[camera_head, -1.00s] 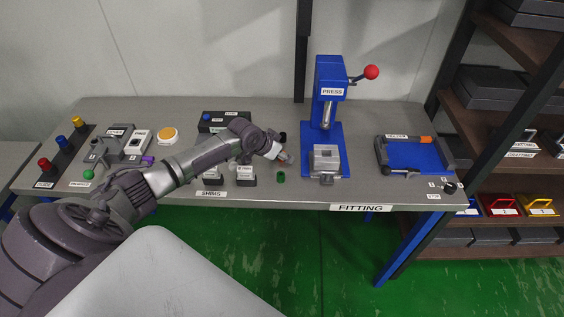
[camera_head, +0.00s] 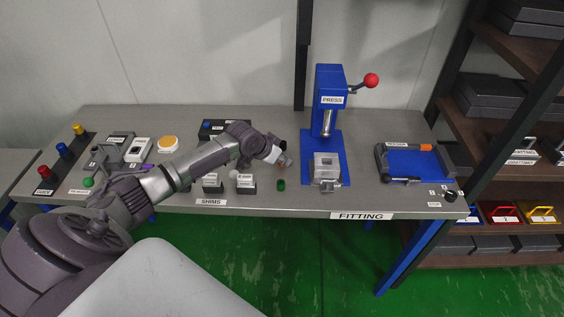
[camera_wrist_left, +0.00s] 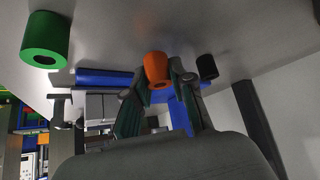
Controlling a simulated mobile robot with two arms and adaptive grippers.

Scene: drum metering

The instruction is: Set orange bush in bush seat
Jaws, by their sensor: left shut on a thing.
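The orange bush (camera_wrist_left: 157,68) is between the fingers of my left gripper (camera_wrist_left: 158,88) in the left wrist view, and the gripper is shut on it. In the head view the left gripper (camera_head: 286,161) is over the table, left of the blue press (camera_head: 329,110), and mostly hides the bush. A green bush (camera_head: 281,185) stands on the table just in front of the gripper; it also shows in the wrist view (camera_wrist_left: 45,40). A grey block (camera_head: 326,161) sits on the press base. I cannot tell which part is the bush seat. My right gripper does not show.
Shim blocks (camera_head: 246,183) stand left of the green bush. A black bush (camera_wrist_left: 207,67) is close to the gripper in the wrist view. A blue tray (camera_head: 413,163) lies right of the press. The press lever has a red knob (camera_head: 371,80).

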